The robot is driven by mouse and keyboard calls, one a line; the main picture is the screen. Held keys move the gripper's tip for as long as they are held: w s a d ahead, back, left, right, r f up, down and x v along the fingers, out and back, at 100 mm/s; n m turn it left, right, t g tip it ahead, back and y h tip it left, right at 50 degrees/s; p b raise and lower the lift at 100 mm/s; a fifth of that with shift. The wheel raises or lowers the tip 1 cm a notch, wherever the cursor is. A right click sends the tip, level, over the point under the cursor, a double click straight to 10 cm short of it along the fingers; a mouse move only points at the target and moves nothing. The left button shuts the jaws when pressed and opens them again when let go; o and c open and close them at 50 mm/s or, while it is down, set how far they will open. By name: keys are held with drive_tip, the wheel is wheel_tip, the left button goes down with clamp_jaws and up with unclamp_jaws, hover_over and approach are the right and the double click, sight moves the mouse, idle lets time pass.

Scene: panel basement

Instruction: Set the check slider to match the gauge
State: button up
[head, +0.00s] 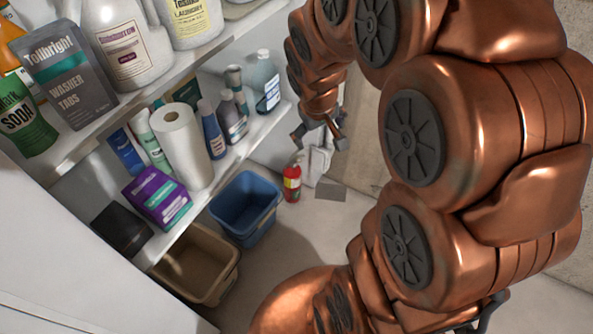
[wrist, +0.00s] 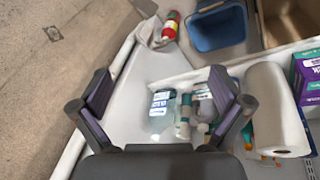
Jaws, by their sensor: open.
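I see no gauge and no check slider in either view. My gripper (head: 321,132) hangs at the end of my copper arm, near the right end of the shelves in the head view. In the wrist view my gripper (wrist: 162,90) is open, with its two dark fingers spread wide and nothing held between them. Beyond the fingers are a clear bottle with a blue label (wrist: 160,112) and other bottles on the shelf. My arm hides much of the right side of the head view.
White shelves hold a paper roll (head: 181,146), a purple box (head: 157,198), washer tabs (head: 68,82) and several bottles. Below stand a blue bin (head: 246,207) and a beige bin (head: 196,262). Bare floor shows at left in the wrist view.

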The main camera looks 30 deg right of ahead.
drive_tip(key=w+d+f+n+t+b, duration=0.1)
drive_tip(key=w+d+f+t+b, duration=0.1)
drive_tip(key=w+d+f+b, duration=0.6)
drive_tip(key=w+d+f+n+t+b, duration=0.15)
drive_tip(key=w+d+f+t, duration=0.35)
drive_tip(key=f, duration=0.6)
drive_tip(key=w+d+f+b, duration=0.5)
drive_tip(key=w+f, duration=0.4)
drive_tip(key=f, duration=0.1)
drive_tip(key=d+f+n+t+y+b, duration=0.1)
drive_tip(key=d+f+t+y+b, duration=0.25)
drive_tip(key=f+b, duration=0.85)
drive_tip(key=s+a+f+t+y+b, duration=0.1)
drive_tip(key=s+f+t+y+b, duration=0.15)
drive_tip(key=f, duration=0.55)
drive_tip(key=s+a+f+t+y+b, duration=0.15)
drive_tip(key=s+f, duration=0.25)
drive_tip(key=f, duration=0.4)
drive_tip(key=b+x, duration=0.3)
drive_tip(key=x, duration=0.6)
drive_tip(key=shift+w+a, duration=0.25)
drive_tip(key=shift+w, duration=0.1)
drive_tip(key=shift+t, duration=0.25)
